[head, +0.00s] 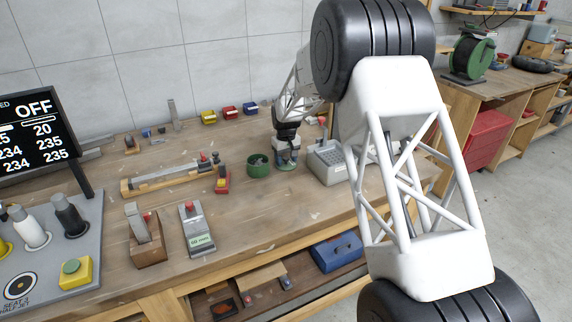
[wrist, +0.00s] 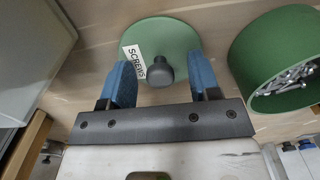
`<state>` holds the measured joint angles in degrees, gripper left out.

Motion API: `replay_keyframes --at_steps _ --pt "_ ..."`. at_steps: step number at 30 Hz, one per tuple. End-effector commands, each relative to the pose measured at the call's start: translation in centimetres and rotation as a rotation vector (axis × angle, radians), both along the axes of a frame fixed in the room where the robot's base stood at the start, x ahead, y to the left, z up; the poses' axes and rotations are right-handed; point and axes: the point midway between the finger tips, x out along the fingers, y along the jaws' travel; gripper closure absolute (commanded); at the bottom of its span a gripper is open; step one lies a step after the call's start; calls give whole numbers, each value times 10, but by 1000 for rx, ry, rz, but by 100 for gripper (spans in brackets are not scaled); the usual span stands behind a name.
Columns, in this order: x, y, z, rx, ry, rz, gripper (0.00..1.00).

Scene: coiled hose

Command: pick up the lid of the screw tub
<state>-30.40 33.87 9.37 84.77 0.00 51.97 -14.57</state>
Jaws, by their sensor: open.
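The lid of the screw tub is a pale green disc with a dark round knob and a white "SCREWS" label. It lies flat on the wooden bench in the wrist view (wrist: 172,34) and shows small under my gripper in the head view (head: 286,167). My gripper (wrist: 160,70) is open, with its blue fingers on either side of the knob. I cannot tell whether they touch the lid. The green tub (wrist: 285,55) stands open to the right of the lid with screws inside; in the head view it is left of the lid (head: 258,167).
Bare bench shows in front of the tub and lid.

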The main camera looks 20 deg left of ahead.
Motion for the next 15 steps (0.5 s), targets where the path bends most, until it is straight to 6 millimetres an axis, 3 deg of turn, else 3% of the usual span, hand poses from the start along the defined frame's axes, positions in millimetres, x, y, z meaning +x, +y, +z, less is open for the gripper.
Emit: replay_keyframes --at_steps 3,13,15 --pt "0 0 0 0 0 0 45" --pt "0 0 0 0 0 0 96" --pt "0 0 0 0 0 0 96"
